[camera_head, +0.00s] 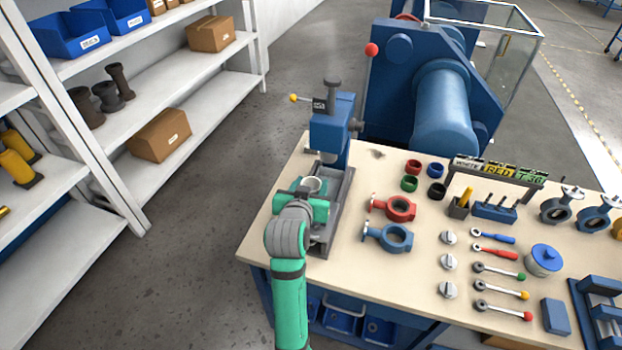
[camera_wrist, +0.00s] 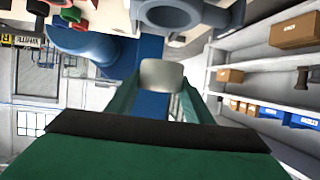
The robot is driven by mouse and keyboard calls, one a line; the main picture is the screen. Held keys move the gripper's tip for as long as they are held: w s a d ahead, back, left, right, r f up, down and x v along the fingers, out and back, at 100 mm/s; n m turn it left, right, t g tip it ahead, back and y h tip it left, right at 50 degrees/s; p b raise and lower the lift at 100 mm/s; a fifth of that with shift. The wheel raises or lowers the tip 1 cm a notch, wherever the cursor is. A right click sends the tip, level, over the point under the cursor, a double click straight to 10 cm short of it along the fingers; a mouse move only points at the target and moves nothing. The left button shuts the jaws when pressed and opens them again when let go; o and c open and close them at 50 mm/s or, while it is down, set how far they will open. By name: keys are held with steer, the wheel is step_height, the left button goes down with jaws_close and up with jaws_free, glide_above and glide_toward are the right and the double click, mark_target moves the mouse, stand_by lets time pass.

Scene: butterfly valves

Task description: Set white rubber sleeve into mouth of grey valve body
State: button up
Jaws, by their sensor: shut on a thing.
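The white rubber sleeve (camera_head: 313,185) is a short pale ring at my gripper (camera_head: 312,192), in front of the blue press. In the wrist view the sleeve (camera_wrist: 162,75) sits between the two green fingertips of my gripper (camera_wrist: 160,88), which are shut on it. A grey ring-shaped body (camera_wrist: 172,12), which looks like the valve body, shows at the top edge of the wrist view, apart from the sleeve in the picture. It is cut off by the frame.
The blue press (camera_head: 328,130) stands just behind my gripper, its head close above. A red valve body (camera_head: 400,209) and a blue valve body (camera_head: 372,236) lie right of the press. Coloured rings (camera_head: 411,184) and tools (camera_head: 495,272) fill the table further right. Shelves (camera_head: 190,120) stand left.

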steer(key=shift+d+f, duration=0.1)
steer(key=shift+f, duration=2.6)
steer(key=shift+s+f, duration=0.1)
steer(key=shift+f, duration=0.75)
stand_by(0.5)
steer(key=o, duration=1.1)
steer(key=shift+r, duration=0.1)
steer(key=shift+r, duration=3.5)
